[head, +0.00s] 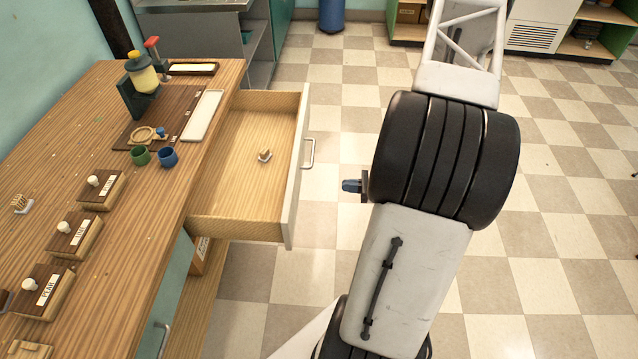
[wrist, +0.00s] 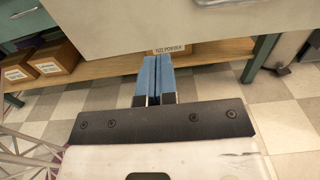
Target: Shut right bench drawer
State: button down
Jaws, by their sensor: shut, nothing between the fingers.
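The bench drawer (head: 232,165) is pulled out from the wooden bench, with its pale front panel (head: 297,170) facing right. A metal handle (head: 309,153) sits on that front. A small wooden piece (head: 264,155) lies inside the drawer. My gripper (head: 350,186) is to the right of the drawer front, apart from it, with blue fingers pointing left. In the wrist view the blue fingers (wrist: 155,75) are together and empty. The drawer front (wrist: 150,22) spans the top of that view, and part of the handle (wrist: 215,2) shows at its upper edge.
The bench top (head: 95,130) holds a pump bottle (head: 141,72), green and blue cups (head: 168,157) and several labelled wooden blocks (head: 101,190). A lower shelf holds boxes (wrist: 55,57). The tiled floor (head: 335,235) between drawer and arm is clear.

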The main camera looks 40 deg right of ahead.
jog(key=shift+w, duration=0.1)
jog(key=x, duration=1.3)
jog(key=shift+w+a, duration=0.25)
jog(key=shift+a, duration=0.05)
jog(key=shift+w+a, duration=0.1)
dwell(0.5)
jog(key=x, duration=2.9)
jog(key=shift+f, duration=0.2)
jog(key=shift+w+a, duration=0.5)
jog(key=shift+a, duration=0.05)
jog(key=shift+w+r, duration=0.1)
jog(key=shift+w, duration=0.05)
send_over(259, 192)
jog(key=shift+a, duration=0.1)
dwell(0.3)
